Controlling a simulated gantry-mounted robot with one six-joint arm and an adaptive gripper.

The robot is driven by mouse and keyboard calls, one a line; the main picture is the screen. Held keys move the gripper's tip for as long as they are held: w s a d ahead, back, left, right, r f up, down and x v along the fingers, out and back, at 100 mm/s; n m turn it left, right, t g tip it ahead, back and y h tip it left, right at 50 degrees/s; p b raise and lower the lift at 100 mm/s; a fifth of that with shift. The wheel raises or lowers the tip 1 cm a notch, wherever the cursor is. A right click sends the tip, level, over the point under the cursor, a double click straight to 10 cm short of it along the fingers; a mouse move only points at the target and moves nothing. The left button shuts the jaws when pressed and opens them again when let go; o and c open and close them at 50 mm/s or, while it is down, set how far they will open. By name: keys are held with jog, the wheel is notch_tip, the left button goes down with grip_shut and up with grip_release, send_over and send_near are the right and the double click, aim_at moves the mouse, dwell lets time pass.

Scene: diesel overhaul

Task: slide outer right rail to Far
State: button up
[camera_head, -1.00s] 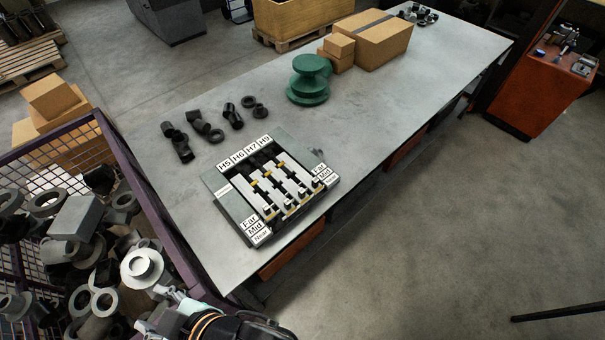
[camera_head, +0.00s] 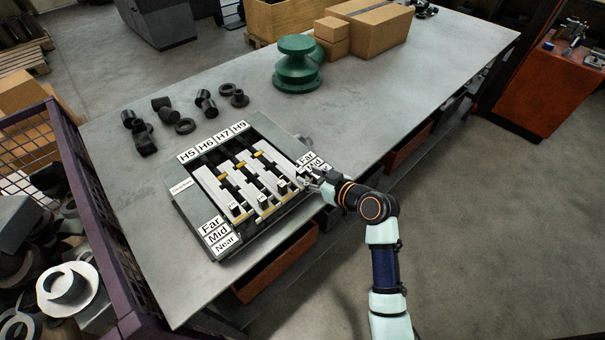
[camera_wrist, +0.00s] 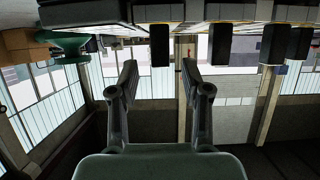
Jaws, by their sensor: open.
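The slide board (camera_head: 183,208) lies on the bench, with pale rails side by side, black knobs at their near ends and labels H5 to H9 behind. The outer right rail (camera_head: 284,163) is the rightmost one, with its near end close to the Far, Mid and Near labels on the right edge. My gripper (camera_head: 306,181) is at that near end. In the wrist view, which looks upside down, my open gripper (camera_wrist: 158,76) has the leftmost knob (camera_wrist: 159,46) lined up between its fingertips. Whether the fingers touch it cannot be told.
Other black knobs (camera_wrist: 220,43) hang close by to the right in the wrist view. A green spool (camera_head: 297,65) and cardboard boxes (camera_head: 370,28) stand farther back on the bench. Dark fittings (camera_head: 185,126) lie behind the board. A mesh bin (camera_head: 105,235) stands at left.

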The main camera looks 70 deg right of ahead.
aim_at(303, 174)
jog(key=x, duration=0.5)
jog(key=shift+b, duration=0.3)
jog(key=shift+c, duration=0.2)
grip_shut()
